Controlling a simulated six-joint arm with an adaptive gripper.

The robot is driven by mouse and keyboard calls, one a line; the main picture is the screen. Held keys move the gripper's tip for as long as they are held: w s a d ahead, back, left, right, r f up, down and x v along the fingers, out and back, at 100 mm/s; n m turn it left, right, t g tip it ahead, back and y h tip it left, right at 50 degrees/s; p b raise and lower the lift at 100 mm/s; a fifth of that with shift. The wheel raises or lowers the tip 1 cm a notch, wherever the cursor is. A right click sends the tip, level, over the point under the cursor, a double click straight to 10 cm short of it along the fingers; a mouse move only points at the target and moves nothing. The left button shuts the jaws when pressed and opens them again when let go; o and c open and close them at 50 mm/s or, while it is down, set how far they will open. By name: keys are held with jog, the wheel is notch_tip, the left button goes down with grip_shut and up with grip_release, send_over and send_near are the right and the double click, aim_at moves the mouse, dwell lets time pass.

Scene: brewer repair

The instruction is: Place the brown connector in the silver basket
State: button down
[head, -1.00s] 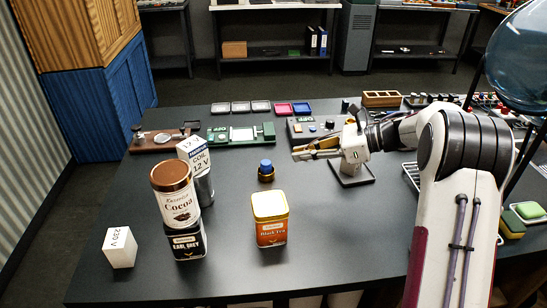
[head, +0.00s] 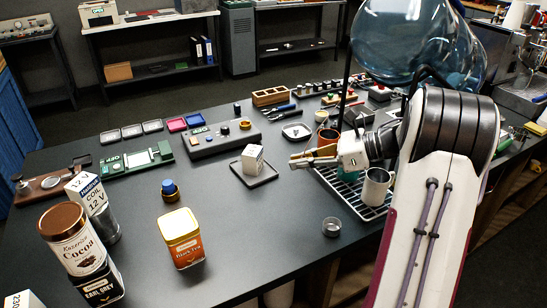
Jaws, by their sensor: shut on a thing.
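My gripper (head: 296,160) is at the right of the black table, above the left edge of a wire rack. A small round silver cup (head: 331,227), which may be the silver basket, stands on the table in front of the rack, below and to the right of the fingertips. It is apart from my gripper.
The wire rack (head: 340,186) holds a pale mug (head: 376,187). A white box (head: 252,158) stands on a dark tray left of my gripper. A Black Tea tin (head: 181,239), a blue-capped bottle (head: 170,190) and a cocoa tin (head: 72,238) stand left. The table's front middle is clear.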

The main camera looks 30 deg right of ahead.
jog(key=s+d+f+t, duration=0.1)
jog(key=s+d, duration=0.1)
jog(key=s, duration=1)
jog(key=shift+d+f+m, duration=0.2)
jog(key=shift+f+m, duration=0.1)
jog(key=shift+f, duration=0.05)
jog(key=shift+w+f, duration=0.1)
jog(key=shift+f, duration=0.05)
send_over(332, 227)
jog(key=a, duration=0.1)
jog(key=shift+h, duration=0.3)
jog(key=shift+a+f, duration=0.1)
jog(key=shift+f, duration=3.95)
jog(key=c, duration=2.1)
grip_release()
jog(key=shift+o, duration=0.3)
